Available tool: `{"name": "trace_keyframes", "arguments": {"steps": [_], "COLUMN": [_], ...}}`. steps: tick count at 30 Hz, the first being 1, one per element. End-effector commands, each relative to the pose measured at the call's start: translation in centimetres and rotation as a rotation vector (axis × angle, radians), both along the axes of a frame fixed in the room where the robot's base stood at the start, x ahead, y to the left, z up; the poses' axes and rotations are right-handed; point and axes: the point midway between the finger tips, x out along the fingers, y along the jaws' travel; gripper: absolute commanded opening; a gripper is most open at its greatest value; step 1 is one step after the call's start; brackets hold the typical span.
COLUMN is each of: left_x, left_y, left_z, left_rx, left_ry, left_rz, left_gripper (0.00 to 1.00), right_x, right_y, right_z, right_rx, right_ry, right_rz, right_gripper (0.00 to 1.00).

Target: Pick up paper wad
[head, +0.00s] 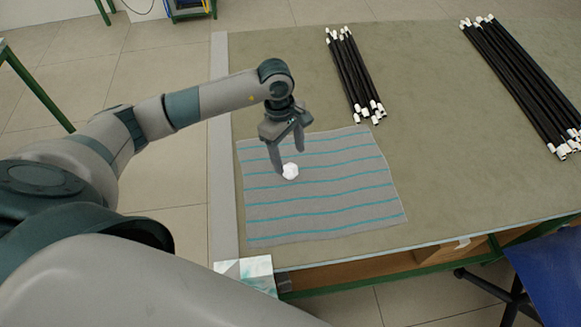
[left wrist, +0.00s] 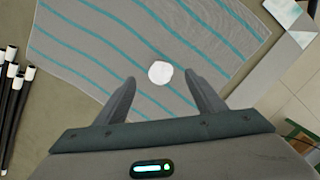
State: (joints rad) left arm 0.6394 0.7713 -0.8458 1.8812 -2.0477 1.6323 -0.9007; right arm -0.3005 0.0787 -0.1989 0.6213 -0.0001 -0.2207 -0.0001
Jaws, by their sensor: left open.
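The white paper wad (head: 290,171) lies on a grey cloth with teal stripes (head: 340,215) on the table. My left gripper (head: 288,162) is over the cloth, pointing down, with its fingers apart close to the wad. In the left wrist view the wad (left wrist: 160,73) shows just beyond the fingertips, about midway between them. The open left fingers (left wrist: 160,84) hold nothing. I cannot tell the exact height of the fingertips above the cloth. My right gripper is in neither view.
A small bundle of black rods with white ends (head: 355,75) lies behind the cloth. A larger bundle (head: 520,85) lies at the far right. A pale marbled patch (head: 245,272) is at the near left table corner. Bare table (head: 460,170) is right of the cloth.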

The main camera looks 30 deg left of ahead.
Motion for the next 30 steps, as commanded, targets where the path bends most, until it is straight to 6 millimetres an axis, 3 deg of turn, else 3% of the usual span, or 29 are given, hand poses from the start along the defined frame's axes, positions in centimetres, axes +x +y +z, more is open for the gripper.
{"name": "trace_keyframes", "arguments": {"steps": [17, 24, 30], "left_x": [-0.1, -0.1, -0.1], "left_y": [0.0, -0.1, -0.3], "left_z": [-1.0, -3.3, -5.5], "left_rx": [0.001, 0.001, 0.000], "left_ry": [0.002, 0.004, 0.002], "left_rz": [0.001, 0.001, 0.000], "left_gripper": [0.63, 0.63, 0.63], "right_x": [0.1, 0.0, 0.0], "right_y": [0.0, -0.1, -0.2], "right_z": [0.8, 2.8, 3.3], "right_rx": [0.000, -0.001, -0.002], "right_ry": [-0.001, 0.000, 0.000], "right_rz": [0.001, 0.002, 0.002], "right_gripper": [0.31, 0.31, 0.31]}}
